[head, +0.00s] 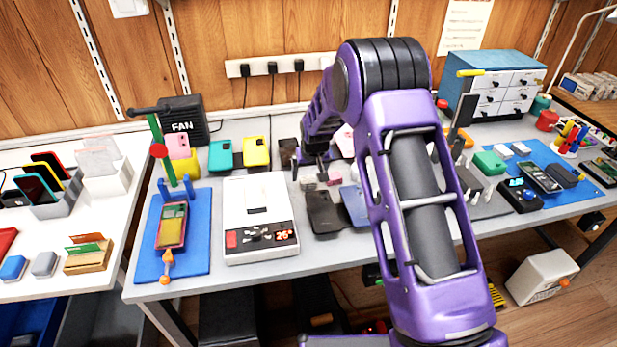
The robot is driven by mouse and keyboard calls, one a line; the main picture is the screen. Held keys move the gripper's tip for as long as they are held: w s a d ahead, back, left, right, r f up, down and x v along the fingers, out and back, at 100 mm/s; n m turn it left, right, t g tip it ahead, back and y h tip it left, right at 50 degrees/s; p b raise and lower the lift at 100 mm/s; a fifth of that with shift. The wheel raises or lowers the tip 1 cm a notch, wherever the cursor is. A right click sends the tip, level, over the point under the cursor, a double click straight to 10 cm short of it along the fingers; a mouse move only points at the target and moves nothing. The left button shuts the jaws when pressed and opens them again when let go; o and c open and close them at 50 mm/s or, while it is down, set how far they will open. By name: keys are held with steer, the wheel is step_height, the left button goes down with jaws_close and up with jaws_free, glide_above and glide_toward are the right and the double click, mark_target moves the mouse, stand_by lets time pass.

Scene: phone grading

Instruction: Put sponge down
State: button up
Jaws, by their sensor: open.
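My gripper (310,172) is open and points down over the middle of the grey workbench (232,275), behind the dark phones. A small pink block (333,177), possibly the sponge, is just right of the fingertips. A small pale pink piece (308,185) lies just below them in the picture. I cannot tell from this view whether the fingers touch either piece. Nothing is visibly held between the fingers. My purple arm hides part of the bench to the right of the gripper.
A white heating device with a red display (262,225) stands left of the gripper. Dark phones (325,212) lie in front of it. A blue mat (148,262) with a clamp stand is farther left. A black fan box (182,120) and coloured phone cases (220,155) stand behind.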

steer(key=v, duration=0.8)
steer(key=shift+s+r, duration=0.2)
steer(key=shift+r, duration=0.2)
